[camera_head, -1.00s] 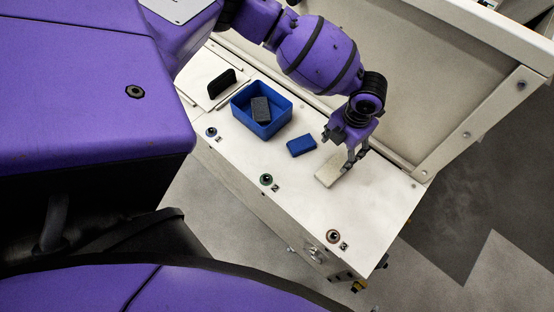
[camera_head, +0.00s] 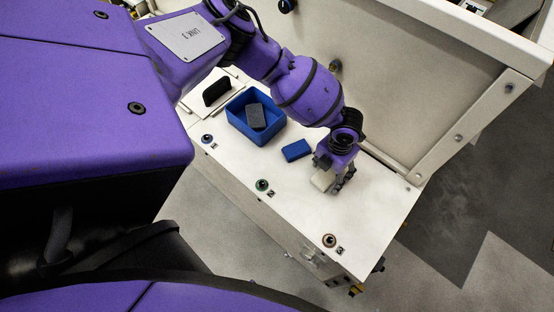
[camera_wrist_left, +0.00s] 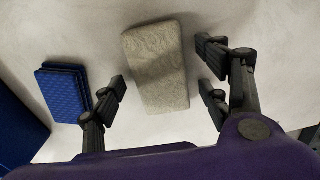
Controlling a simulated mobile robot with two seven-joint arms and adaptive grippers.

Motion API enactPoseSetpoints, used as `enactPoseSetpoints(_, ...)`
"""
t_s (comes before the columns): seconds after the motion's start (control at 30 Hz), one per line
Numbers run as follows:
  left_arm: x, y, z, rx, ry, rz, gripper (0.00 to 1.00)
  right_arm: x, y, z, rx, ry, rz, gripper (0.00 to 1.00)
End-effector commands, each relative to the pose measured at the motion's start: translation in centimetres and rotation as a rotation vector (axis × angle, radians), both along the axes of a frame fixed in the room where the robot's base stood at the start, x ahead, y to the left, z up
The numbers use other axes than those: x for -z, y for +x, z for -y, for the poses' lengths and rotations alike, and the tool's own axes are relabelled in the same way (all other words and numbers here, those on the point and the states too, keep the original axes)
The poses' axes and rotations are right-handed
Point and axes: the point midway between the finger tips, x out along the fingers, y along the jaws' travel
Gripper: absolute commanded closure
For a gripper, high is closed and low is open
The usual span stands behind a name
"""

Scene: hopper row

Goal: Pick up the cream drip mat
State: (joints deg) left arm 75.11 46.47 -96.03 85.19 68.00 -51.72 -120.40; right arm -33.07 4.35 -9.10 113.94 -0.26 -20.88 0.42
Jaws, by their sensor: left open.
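The cream drip mat (camera_head: 321,180) lies flat on the white counter (camera_head: 290,195), right of the blue bin. It also shows in the left wrist view (camera_wrist_left: 156,62), a pale textured block, fully on the counter. My left gripper (camera_head: 335,182) points down over the mat and hides part of it in the head view. In the left wrist view the gripper (camera_wrist_left: 163,80) is open, with one finger on each side of the mat and a gap on both sides. My right gripper is in neither view.
A blue mat stack (camera_head: 296,150) lies left of the cream mat. A blue bin (camera_head: 247,132) holding a dark grey block (camera_head: 256,116) stands farther left, and a black upright piece (camera_head: 216,91) beyond it. A raised cream panel (camera_head: 400,90) borders the back. The counter's right end is clear.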

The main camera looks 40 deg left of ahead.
Motion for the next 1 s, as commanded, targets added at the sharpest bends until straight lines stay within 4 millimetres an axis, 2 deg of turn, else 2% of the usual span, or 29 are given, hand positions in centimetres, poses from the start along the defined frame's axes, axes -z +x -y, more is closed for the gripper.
enactPoseSetpoints(0.1, 0.0, -0.1, 0.0, 0.000, 0.000, -0.001, 0.31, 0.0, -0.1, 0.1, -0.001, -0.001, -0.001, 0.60)
enactPoseSetpoints(0.43, -0.1, 0.0, 0.0, 0.000, 0.000, 0.000, 0.75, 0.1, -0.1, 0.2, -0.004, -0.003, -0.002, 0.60)
enactPoseSetpoints(0.77, -0.5, 0.1, 0.0, 0.000, 0.000, 0.002, 0.76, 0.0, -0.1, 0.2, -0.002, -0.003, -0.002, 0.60)
enactPoseSetpoints(0.87, -1.2, 0.2, 0.0, 0.000, 0.000, 0.004, 0.76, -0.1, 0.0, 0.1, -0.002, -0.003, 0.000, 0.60)
enactPoseSetpoints(1.0, -3.5, 0.3, 0.0, 0.002, -0.001, 0.007, 0.76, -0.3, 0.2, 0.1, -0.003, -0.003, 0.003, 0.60)
